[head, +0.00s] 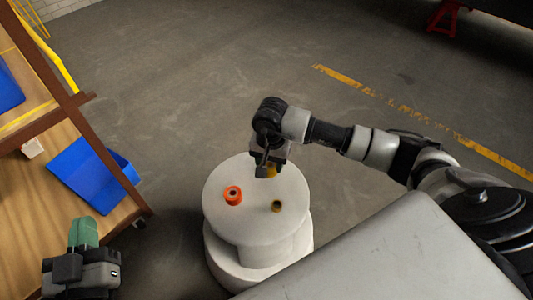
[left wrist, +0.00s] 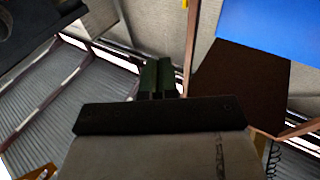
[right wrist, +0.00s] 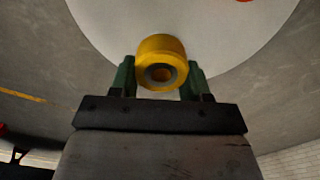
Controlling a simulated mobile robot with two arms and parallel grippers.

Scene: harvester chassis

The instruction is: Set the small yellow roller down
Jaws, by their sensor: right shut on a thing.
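My right gripper (head: 266,168) is shut on a yellow roller (right wrist: 160,50), held between its green fingers (right wrist: 157,80). In the head view the yellow roller (head: 272,170) is partly hidden by the gripper, over the far part of a round white stand (head: 230,226). I cannot tell whether it touches the top. An orange roller (head: 232,195) and a smaller dark yellow roller (head: 277,206) stand on the stand top, nearer to me. My left gripper (head: 84,233) is at the lower left, away from the stand; its fingers are together and empty in the left wrist view (left wrist: 159,76).
A wooden shelf (head: 88,180) with blue bins (head: 90,174) stands at the left, close to my left gripper. A grey surface (head: 385,260) fills the lower right. The floor beyond the stand is clear, with a worn yellow line (head: 400,105). The stand top's left side is bare.

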